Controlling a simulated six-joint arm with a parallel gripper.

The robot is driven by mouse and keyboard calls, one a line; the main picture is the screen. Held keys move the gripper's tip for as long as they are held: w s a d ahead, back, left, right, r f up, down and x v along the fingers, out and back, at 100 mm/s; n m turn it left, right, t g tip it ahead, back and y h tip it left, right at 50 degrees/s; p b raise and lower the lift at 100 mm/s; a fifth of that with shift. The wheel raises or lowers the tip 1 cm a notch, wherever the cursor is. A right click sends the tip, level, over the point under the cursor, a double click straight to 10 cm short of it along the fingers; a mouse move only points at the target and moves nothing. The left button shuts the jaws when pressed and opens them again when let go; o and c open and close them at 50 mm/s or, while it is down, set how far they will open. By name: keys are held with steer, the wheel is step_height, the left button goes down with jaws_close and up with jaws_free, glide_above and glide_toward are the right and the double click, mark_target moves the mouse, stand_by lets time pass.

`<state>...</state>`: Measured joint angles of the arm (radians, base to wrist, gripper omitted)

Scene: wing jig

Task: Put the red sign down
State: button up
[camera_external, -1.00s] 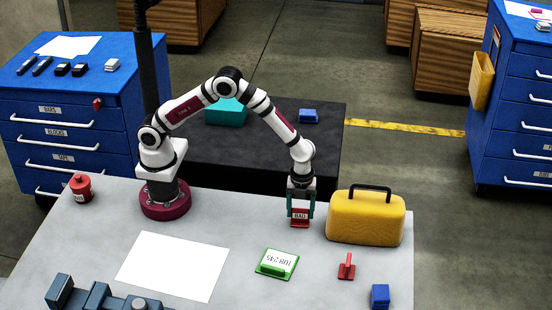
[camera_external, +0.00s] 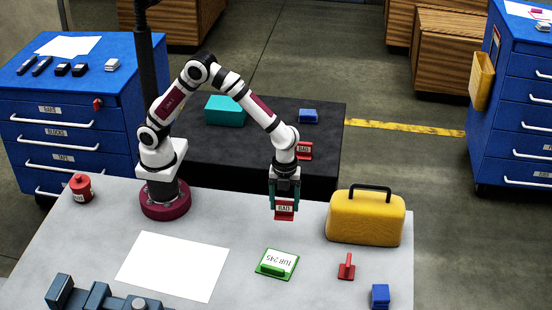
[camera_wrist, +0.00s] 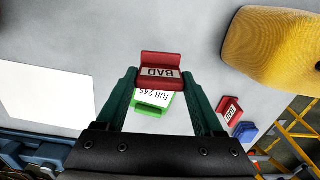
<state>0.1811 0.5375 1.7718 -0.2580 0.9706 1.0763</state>
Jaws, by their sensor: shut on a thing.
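My gripper (camera_external: 284,200) is shut on a red sign (camera_external: 284,210) with a white "BAD" label. It holds the sign upright over the back part of the grey table (camera_external: 240,222), left of the yellow case. The wrist view shows the sign (camera_wrist: 160,70) between the green fingertips, label facing the camera. The gap between sign and table is hard to judge. A second red sign (camera_external: 346,268) stands on the table at the front right; its "BAD" label shows in the wrist view (camera_wrist: 231,110). A third red "BAD" sign (camera_external: 305,151) is on the black platform behind.
A green sign (camera_external: 276,264) lies in front of my gripper. A yellow case (camera_external: 365,220) stands to the right, a blue block (camera_external: 380,296) at the front right. White paper (camera_external: 172,266) lies left. Bare table surrounds the held sign.

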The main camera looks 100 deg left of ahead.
steer(key=s+d+r, duration=0.2)
steer(key=d+r, duration=0.1)
steer(key=d, duration=0.1)
steer(key=s+a+r+n, duration=0.15)
steer(key=a+n, duration=0.55)
steer(key=a, duration=1)
steer(key=w+a+r+n, duration=0.1)
steer(key=a+r+n, duration=0.35)
steer(key=a, duration=1.35)
steer(key=s+a+n, duration=0.6)
steer(key=s+a, duration=0.1)
steer(key=a, duration=0.3)
steer(key=s+a+f, duration=0.2)
steer(key=a, duration=0.1)
steer(key=s+a+f, duration=0.2)
steer(key=a+f, duration=0.1)
steer(key=s+a+f, duration=0.2)
steer(key=a, duration=0.1)
steer(key=shift+a+f, duration=0.15)
steer(key=shift+a, duration=0.15)
step_height(320, 180, down, 4)
steer(key=shift+a, duration=0.1)
